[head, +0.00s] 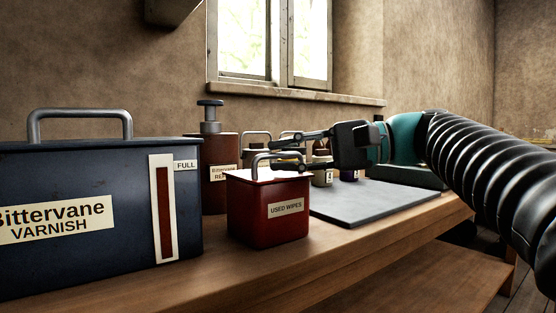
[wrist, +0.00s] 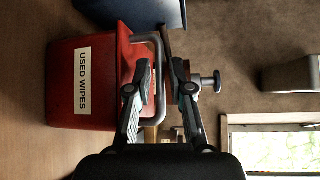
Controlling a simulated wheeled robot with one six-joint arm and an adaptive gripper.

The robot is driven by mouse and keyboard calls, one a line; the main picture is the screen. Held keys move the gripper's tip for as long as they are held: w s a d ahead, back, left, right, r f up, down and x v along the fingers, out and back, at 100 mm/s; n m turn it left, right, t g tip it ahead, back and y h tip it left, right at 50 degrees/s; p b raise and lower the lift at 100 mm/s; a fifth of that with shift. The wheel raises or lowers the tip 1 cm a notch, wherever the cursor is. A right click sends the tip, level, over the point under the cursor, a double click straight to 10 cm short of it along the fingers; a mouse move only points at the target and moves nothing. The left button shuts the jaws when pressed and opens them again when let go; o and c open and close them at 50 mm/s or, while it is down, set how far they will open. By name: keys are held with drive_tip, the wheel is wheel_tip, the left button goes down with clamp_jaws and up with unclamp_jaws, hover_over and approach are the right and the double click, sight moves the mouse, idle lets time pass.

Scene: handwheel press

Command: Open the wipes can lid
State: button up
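The wipes can (head: 268,212) is a red box with a "USED WIPES" label, standing on the wooden bench in the head view. It lies sideways in the wrist view (wrist: 65,83). Its lid (head: 243,176) looks closed and carries a grey bar handle (head: 256,158), also visible in the wrist view (wrist: 160,70). My gripper (head: 273,153) reaches in from the right at handle height. In the wrist view my gripper (wrist: 162,72) is open, with its fingertips on either side of the handle bar in the picture. Contact cannot be told.
A large blue varnish can (head: 100,220) stands close left of the wipes can. A brown pump bottle (head: 218,170) and smaller containers stand behind. A grey mat (head: 365,204) lies to the right on the bench (head: 330,250), whose front strip is clear.

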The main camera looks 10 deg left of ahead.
drive_tip(key=shift+a+f, duration=0.1)
drive_tip(key=shift+a, duration=0.75)
clamp_jaws()
drive_tip(key=shift+d, duration=0.1)
